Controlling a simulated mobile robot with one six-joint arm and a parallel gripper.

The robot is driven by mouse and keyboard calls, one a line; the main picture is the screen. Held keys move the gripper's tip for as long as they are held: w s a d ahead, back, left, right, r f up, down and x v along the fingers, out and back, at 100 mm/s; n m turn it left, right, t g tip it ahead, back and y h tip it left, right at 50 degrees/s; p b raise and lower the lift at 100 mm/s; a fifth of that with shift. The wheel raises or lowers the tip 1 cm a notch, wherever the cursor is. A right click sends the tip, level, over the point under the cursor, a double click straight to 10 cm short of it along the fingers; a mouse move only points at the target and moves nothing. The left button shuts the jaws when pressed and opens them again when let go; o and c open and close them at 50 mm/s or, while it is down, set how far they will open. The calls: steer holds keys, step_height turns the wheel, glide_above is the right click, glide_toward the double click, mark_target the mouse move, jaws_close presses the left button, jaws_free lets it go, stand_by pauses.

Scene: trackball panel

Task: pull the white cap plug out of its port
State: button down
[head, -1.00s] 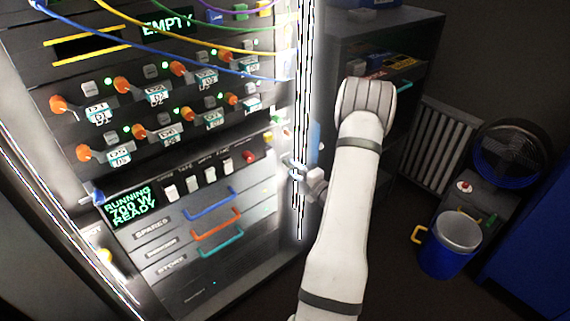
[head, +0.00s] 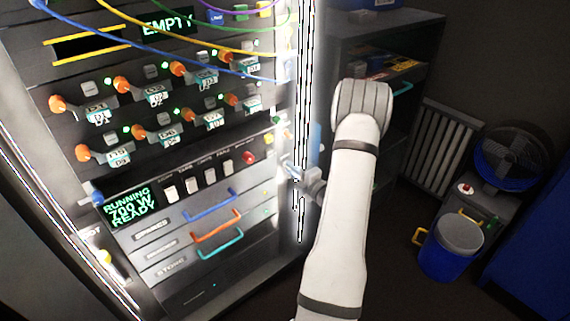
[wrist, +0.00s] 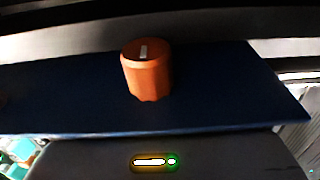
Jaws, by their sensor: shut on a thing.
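My gripper (head: 294,173) is at the right front edge of the bright rack, beside the lit frame strip. Its tips are small and lost in the glare in the head view. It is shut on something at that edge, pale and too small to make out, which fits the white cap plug. The port is not visible. The wrist view shows an orange knob (wrist: 146,72) with a white mark, on a dark blue panel (wrist: 225,90). No white cap can be made out there.
The rack front carries several orange knobs (head: 58,103), switches and coloured drawer handles (head: 216,232). Loose cables cross its top. A dark shelf unit (head: 350,45) stands behind my arm. A blue bucket (head: 445,262) and a fan (head: 510,155) are at the right.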

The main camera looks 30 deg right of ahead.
steer(key=c, duration=2)
jaws_free()
jaws_close()
steer(key=shift+s, duration=0.15)
steer(key=shift+s+d+b, duration=0.2)
steer(key=shift+s+b, duration=0.75)
steer(key=shift+s, duration=1.35)
steer(key=shift+s, duration=0.1)
steer(key=s+b, duration=0.3)
steer(key=s, duration=0.6)
steer(key=shift+d+b, duration=0.3)
steer(key=shift+d, duration=0.05)
